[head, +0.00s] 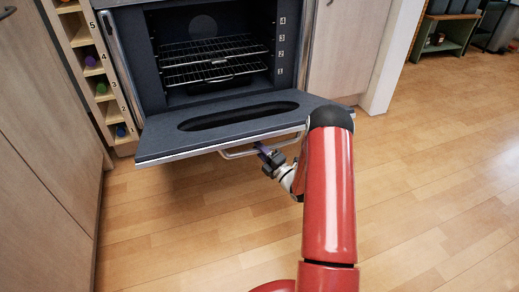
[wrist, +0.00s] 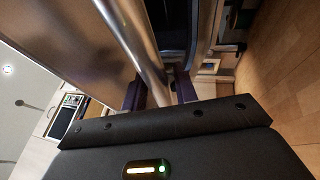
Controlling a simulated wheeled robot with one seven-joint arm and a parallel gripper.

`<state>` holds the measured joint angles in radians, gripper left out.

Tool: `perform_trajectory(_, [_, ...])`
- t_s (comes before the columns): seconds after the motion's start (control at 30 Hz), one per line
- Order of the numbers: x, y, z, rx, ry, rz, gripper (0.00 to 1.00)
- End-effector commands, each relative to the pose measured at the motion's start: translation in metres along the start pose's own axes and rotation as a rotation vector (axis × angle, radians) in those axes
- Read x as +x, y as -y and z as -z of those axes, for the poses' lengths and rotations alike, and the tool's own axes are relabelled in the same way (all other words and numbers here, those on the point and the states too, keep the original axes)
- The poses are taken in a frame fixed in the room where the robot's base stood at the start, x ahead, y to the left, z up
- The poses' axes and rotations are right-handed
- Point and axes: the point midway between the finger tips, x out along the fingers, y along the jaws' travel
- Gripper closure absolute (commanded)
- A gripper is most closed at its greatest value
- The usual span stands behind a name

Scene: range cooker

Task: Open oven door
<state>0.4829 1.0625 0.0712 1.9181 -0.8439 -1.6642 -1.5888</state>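The oven door (head: 165,146) is hinged down at the bottom and lies close to level, its dark inner face and long recess up. The oven cavity (head: 205,40) stands open behind it. The door's metal handle (head: 240,154) runs under its front edge. My gripper (head: 264,150) is at the right part of the handle, below the door edge. In the wrist view the handle bar (wrist: 145,50) passes between the two purple fingers of my gripper (wrist: 160,92). The fingers stand apart, with a gap on the right side of the bar. Contact with the bar is hard to see.
Two wire racks (head: 212,60) are inside the oven. A narrow bottle shelf (head: 97,75) stands left of the oven, and a cabinet front (head: 40,130) lines the left side. The wooden floor (head: 430,180) is clear to the right.

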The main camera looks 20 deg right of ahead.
Motion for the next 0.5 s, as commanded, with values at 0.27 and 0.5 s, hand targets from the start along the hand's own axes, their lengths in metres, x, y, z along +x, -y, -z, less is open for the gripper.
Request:
perform_trajectory(0.27, [-0.002, 0.000, 0.000, 0.001, -0.001, -0.001, 0.71])
perform_trajectory(0.5, [-0.038, 0.000, -0.001, 0.002, 0.002, 0.002, 0.71])
